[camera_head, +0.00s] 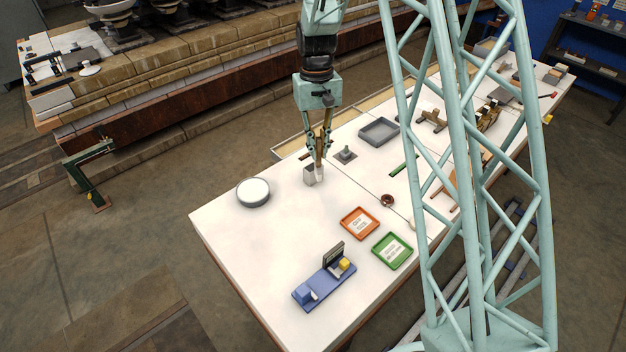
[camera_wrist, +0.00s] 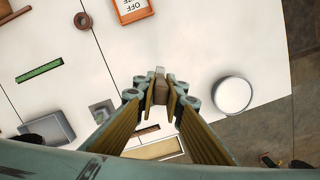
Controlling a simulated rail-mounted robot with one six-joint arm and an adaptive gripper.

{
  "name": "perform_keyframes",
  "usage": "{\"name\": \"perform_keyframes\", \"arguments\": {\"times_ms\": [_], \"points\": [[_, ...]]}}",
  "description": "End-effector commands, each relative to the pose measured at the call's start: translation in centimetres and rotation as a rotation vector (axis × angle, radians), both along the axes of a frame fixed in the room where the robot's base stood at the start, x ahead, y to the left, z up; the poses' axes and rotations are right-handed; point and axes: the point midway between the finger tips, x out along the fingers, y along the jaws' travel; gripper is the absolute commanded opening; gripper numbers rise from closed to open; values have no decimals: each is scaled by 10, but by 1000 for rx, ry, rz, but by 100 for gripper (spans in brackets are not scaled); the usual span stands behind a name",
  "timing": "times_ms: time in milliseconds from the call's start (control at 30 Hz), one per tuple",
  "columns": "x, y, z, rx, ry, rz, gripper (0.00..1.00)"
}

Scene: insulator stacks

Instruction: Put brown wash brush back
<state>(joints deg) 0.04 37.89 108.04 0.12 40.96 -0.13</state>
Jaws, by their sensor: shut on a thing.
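The brown wash brush (camera_head: 319,152) is held upright in my gripper (camera_head: 318,140), above the white table (camera_head: 265,235). In the wrist view my gripper (camera_wrist: 160,98) has its fingers closed on the brush, and a brown-grey end of it (camera_wrist: 160,74) shows between the tips. A small grey holder (camera_head: 309,177) stands on the table at the brush's lower end. A pale part shows there too. I cannot tell whether the brush's lower end is inside the holder or just in front of or above it. The holder is not clearly seen in the wrist view.
A round white-topped tin (camera_head: 253,191) stands to the left. A small grey stand (camera_head: 345,155) and a grey tray (camera_head: 379,132) lie to the right. An orange tray (camera_head: 360,223), a green tray (camera_head: 392,250) and a blue fixture (camera_head: 324,285) are nearer. The table's left front is clear.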

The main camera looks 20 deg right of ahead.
Motion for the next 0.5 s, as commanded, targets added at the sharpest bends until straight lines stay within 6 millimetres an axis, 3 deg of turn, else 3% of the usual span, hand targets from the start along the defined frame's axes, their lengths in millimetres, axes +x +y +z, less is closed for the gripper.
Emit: {"name": "perform_keyframes", "arguments": {"times_ms": [500], "points": [[7,0,6,0,-6,-127,0]]}}
